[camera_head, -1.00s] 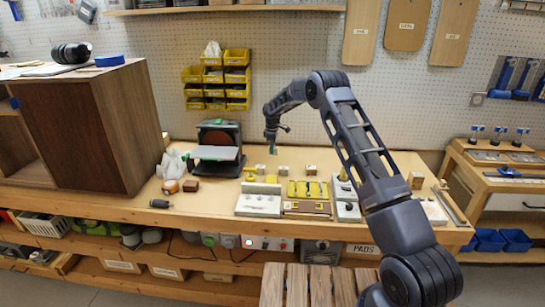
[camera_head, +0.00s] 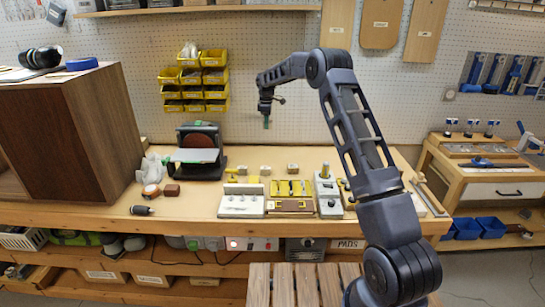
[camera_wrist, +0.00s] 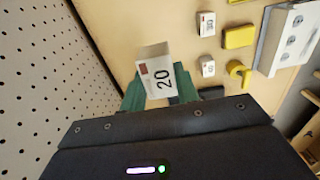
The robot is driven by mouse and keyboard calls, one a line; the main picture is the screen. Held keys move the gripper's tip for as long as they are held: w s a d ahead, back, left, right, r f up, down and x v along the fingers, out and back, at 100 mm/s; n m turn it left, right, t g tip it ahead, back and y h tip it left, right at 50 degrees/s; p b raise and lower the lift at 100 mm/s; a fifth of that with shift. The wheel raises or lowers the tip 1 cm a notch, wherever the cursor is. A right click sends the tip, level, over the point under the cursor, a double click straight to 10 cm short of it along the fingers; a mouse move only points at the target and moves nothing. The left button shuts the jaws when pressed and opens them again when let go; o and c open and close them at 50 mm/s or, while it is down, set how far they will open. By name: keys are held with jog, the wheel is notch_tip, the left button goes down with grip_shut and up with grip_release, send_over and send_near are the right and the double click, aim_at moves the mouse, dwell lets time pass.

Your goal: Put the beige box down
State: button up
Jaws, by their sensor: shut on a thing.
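A small pale beige box (camera_wrist: 156,72) with a "20" and a red-brown square on its faces is between the green fingertips of my gripper (camera_wrist: 168,96) in the wrist view. The gripper is shut on it and holds it above the bench. In the head view my gripper (camera_head: 266,118) hangs over the back of the wooden bench (camera_head: 190,207), in front of the pegboard. The held box is too small to make out there.
A sander (camera_head: 198,150) and a brown cabinet (camera_head: 75,135) stand to the left. Small blocks (camera_head: 265,170), yellow parts (camera_head: 290,188) and a grey-white fixture (camera_head: 242,203) lie on the bench below and in front. Yellow bins (camera_head: 205,80) hang on the pegboard.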

send_over(276, 162)
jog(key=f, duration=1.4)
jog(key=shift+w+f, duration=0.25)
jog(key=shift+d+f, duration=0.1)
jog(key=shift+f, duration=2.6)
jog(key=o, duration=1)
jog(key=shift+f, duration=0.15)
